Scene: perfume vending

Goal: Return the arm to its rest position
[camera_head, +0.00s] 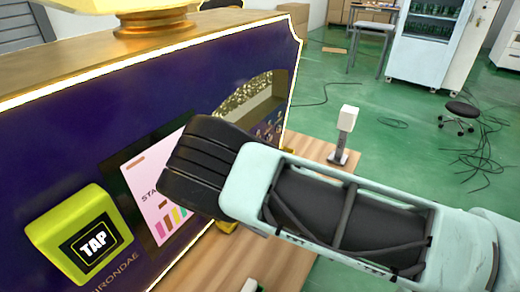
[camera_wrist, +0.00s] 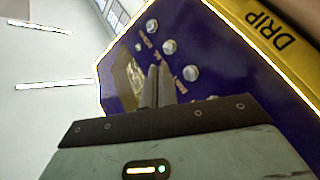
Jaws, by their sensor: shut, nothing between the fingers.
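My arm reaches in from the lower right of the head view, across the front of the purple perfume vending machine (camera_head: 110,110). Its dark end covers part of the machine's pink screen (camera_head: 160,205), and my fingers are hidden there. In the wrist view my gripper (camera_wrist: 155,72) has its two dark fingers close together, shut and empty. They point toward the purple machine front (camera_wrist: 205,60), which carries several round silver knobs and a gold-speckled window. I cannot tell whether the fingertips touch the machine.
A yellow TAP box (camera_head: 85,243) sticks out at the lower left. A wooden counter (camera_head: 275,262) runs below my arm, with a white device on a stand (camera_head: 346,125) on it. A glass-door cabinet (camera_head: 428,45), a black stool (camera_head: 461,110) and loose cables stand or lie on the green floor behind.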

